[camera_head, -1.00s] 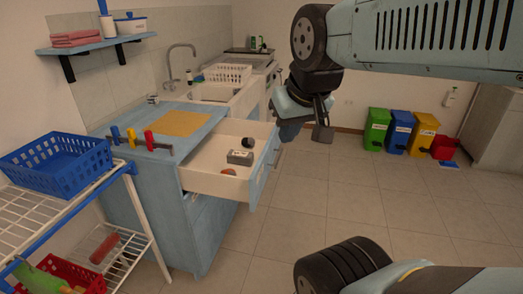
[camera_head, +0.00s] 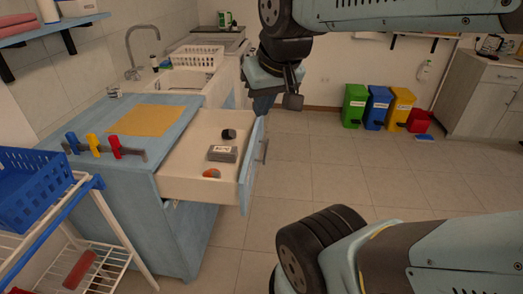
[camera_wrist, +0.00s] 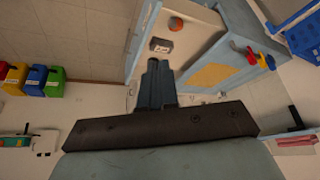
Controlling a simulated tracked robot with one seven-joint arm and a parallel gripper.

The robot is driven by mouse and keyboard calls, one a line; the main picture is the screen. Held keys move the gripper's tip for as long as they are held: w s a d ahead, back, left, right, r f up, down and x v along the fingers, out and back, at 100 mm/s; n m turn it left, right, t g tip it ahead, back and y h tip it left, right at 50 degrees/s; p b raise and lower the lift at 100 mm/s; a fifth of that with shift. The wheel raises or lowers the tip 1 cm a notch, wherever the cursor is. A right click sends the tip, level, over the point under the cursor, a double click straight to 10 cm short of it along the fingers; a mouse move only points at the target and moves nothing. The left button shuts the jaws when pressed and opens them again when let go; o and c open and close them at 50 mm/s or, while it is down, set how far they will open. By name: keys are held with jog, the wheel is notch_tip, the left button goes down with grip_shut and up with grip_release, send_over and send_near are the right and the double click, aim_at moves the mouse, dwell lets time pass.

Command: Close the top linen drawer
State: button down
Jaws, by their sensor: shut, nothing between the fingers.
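The top drawer (camera_head: 192,188) of the blue cabinet (camera_head: 120,188) is pulled out. Its blue front panel (camera_head: 250,180) faces right and carries a handle (camera_head: 264,150). Inside lie a dark round thing (camera_head: 229,134), a grey labelled box (camera_head: 222,154) and an orange and grey thing (camera_head: 211,174). My gripper (camera_head: 262,106) is shut and empty, above and near the far end of the drawer front; I cannot tell whether it touches. In the wrist view my shut fingers (camera_wrist: 156,85) show beside the drawer front (camera_wrist: 136,45), with the grey box (camera_wrist: 161,45) just beyond their tips.
On the counter are a yellow mat (camera_head: 146,119) and a rack with coloured handles (camera_head: 104,146). A white shelf cart with a blue basket (camera_head: 38,186) stands at left. Coloured bins (camera_head: 378,106) stand at the back. The floor (camera_head: 335,170) right of the drawer is clear.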

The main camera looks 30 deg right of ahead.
jog(key=w+d+f+m+g+y, duration=0.2)
jog(key=w+d+f+m, duration=0.35)
jog(key=w+m, duration=0.2)
jog(key=w+d+f+m+g+y, duration=0.1)
jog(key=w+d+f+m+y, duration=0.1)
jog(key=w+d+f+m, duration=0.45)
jog(key=w+d+f+m+t+y, duration=0.1)
jog(key=w+d+f+m, duration=0.2)
jog(key=d+f+m, duration=0.35)
jog(key=w+d+f+m+t+y, duration=0.1)
jog(key=w+d+f+m, duration=0.25)
jog(key=d+f, duration=0.6)
jog(key=a+r+x, duration=0.2)
jog(key=a+x, duration=0.1)
jog(key=x, duration=1.1)
jog(key=shift+a+f, duration=0.25)
jog(key=shift+f, duration=0.05)
jog(key=shift+w, duration=0.2)
